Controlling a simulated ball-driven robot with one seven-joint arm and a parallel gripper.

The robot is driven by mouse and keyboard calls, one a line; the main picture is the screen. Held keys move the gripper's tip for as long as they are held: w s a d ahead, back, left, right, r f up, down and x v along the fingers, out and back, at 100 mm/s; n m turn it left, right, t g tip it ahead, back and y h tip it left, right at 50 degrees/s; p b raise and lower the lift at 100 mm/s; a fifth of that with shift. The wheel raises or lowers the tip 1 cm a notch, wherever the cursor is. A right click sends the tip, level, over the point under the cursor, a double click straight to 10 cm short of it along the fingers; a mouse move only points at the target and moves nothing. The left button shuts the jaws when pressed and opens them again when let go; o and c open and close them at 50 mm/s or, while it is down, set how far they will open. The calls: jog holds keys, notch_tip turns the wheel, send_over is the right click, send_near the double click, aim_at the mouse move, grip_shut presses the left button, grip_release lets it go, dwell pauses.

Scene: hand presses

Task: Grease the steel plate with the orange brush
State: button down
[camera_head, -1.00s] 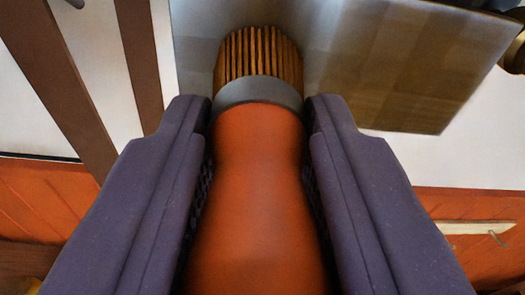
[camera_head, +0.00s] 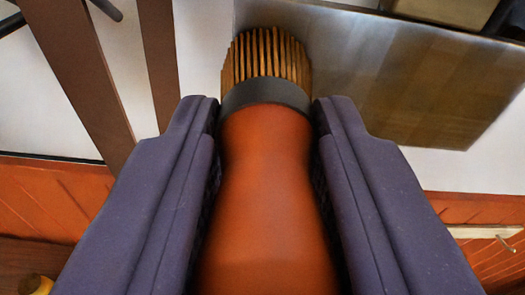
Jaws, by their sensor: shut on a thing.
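My gripper (camera_head: 265,112) is shut on the orange brush (camera_head: 262,190), one purple finger on each side of its handle. The brush points away from me, with a dark grey collar and brown bristles (camera_head: 266,56) at its far end. The steel plate (camera_head: 400,75) is a shiny grey-brown sheet at the upper right. The bristles overlap the plate's left edge in the picture. I cannot tell whether they touch it. The lower part of the handle runs out of the picture.
Brown bars (camera_head: 80,85) stand to the left over a white surface (camera_head: 205,45). An orange-red wooden surface (camera_head: 45,200) runs along the lower left and lower right. A pale strip with a small hook (camera_head: 490,233) lies at the right. A small yellow thing (camera_head: 36,284) shows at the lower left.

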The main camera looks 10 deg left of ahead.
jog(key=shift+w+d+f+b, duration=0.1)
jog(key=shift+w+d+b, duration=0.15)
jog(key=shift+d, duration=0.5)
jog(key=shift+w+d+r+b, duration=0.1)
jog(key=shift+w+d+b, duration=0.15)
jog(key=shift+d, duration=0.55)
jog(key=shift+w+d+f+b, duration=0.1)
jog(key=shift+w+d+b, duration=0.15)
jog(key=shift+d, duration=0.5)
jog(key=shift+w+d+b, duration=1)
jog(key=shift+d+b, duration=0.05)
jog(key=shift+d, duration=2.8)
jog(key=s+a+p, duration=0.3)
jog(key=s+a, duration=0.1)
jog(key=a, duration=0.9)
jog(key=shift+a, duration=0.4)
jog(key=shift+w, duration=0.1)
jog(key=b+v, duration=0.3)
jog(key=v, duration=0.3)
jog(key=shift+f, duration=0.3)
jog(key=shift+d, duration=0.1)
